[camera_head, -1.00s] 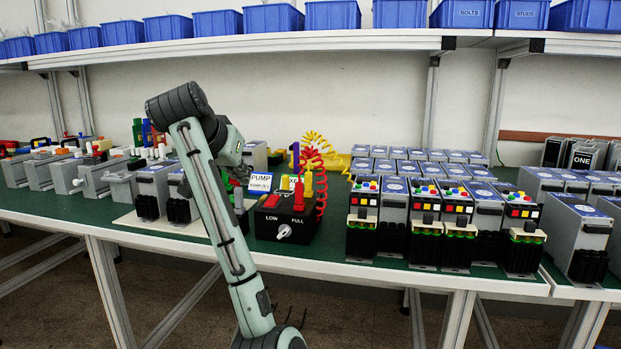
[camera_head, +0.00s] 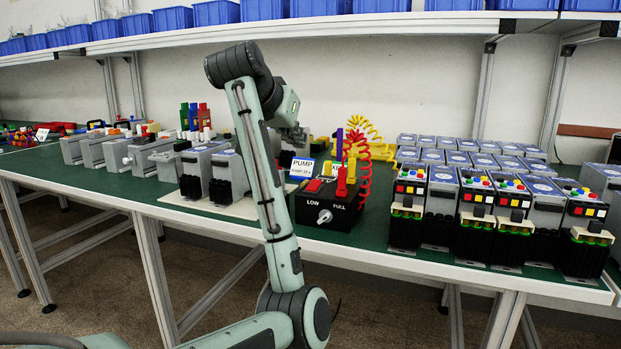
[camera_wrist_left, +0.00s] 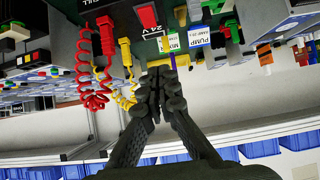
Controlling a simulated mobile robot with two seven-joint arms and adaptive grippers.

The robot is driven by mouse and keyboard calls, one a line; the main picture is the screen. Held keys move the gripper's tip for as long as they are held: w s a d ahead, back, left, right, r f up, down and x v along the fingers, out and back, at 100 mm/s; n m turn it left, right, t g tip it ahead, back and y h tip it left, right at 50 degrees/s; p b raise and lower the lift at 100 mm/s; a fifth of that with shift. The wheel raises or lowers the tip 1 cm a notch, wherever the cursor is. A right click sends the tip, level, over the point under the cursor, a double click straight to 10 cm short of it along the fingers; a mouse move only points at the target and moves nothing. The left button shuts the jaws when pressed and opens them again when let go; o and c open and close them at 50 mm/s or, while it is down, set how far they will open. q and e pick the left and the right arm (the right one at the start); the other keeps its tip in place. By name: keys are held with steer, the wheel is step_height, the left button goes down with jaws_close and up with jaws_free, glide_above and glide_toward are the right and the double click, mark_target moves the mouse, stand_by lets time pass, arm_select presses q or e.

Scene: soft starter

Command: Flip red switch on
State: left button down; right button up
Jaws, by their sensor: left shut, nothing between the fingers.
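A black control box (camera_head: 310,213) with a LOW/FULL knob (camera_head: 325,216) stands on the green bench. Red switch parts (camera_head: 315,185) show on its top. In the wrist view, which looks upside down, a red rocker switch (camera_wrist_left: 147,16) marked 24V is at the top centre. Its position, on or off, I cannot tell. My left gripper (camera_head: 298,140) is above and behind the box, partly hidden by my arm. In the wrist view its fingers (camera_wrist_left: 160,76) are shut and empty, apart from the red switch. My right gripper is out of view.
Yellow and red coiled cables (camera_head: 362,165) rise beside the box. A PUMP sign (camera_head: 302,167) stands close behind it. Grey units (camera_head: 440,205) crowd the right, and more grey units (camera_head: 205,170) stand left. A shelf of blue bins (camera_head: 320,7) runs above.

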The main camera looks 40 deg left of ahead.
arm_select(q)
step_height(320, 180, down, 3)
steer(key=w+b, duration=0.2)
steer(key=w, duration=0.1)
glide_above(311, 183)
steer(key=shift+s+d+f, duration=0.1)
steer(key=shift+s+f, duration=0.1)
steer(key=shift+f, duration=0.4)
steer(key=shift+s+d+f, duration=0.1)
steer(key=shift+s+f, duration=0.05)
steer(key=shift+f, duration=0.4)
step_height(311, 183, down, 2)
steer(key=shift+a+f, duration=0.1)
steer(key=shift+f, duration=0.15)
steer(key=shift+w+f, duration=0.15)
steer(key=shift+f, duration=0.45)
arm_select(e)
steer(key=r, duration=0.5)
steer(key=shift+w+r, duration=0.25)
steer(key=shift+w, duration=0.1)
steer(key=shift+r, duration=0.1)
